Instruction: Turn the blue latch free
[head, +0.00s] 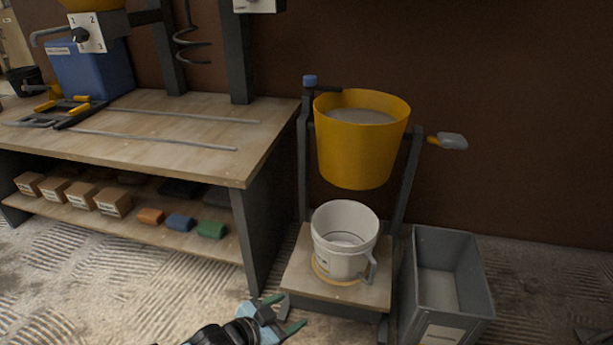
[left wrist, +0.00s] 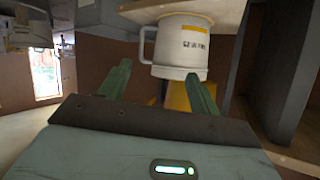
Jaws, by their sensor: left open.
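The blue latch (head: 310,81) is a small blue knob at the top of the left post of a dark stand, beside the rim of a yellow tub (head: 358,158). The tub hangs upright between the two posts and holds grey material. My left gripper (head: 288,311) is open and empty, low in front of the stand and well below the latch. In the left wrist view my left gripper (left wrist: 158,70) has its green fingers apart, with the white bucket (left wrist: 178,52) beyond them. The latch cannot be made out there. My right gripper is not in view.
The white bucket (head: 345,241) stands on the stand's wooden base (head: 300,281) under the tub. A grey bin (head: 419,292) is right of it. A workbench (head: 205,165) with rods on top is at left. A grey-ended handle (head: 452,141) sticks out right of the tub.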

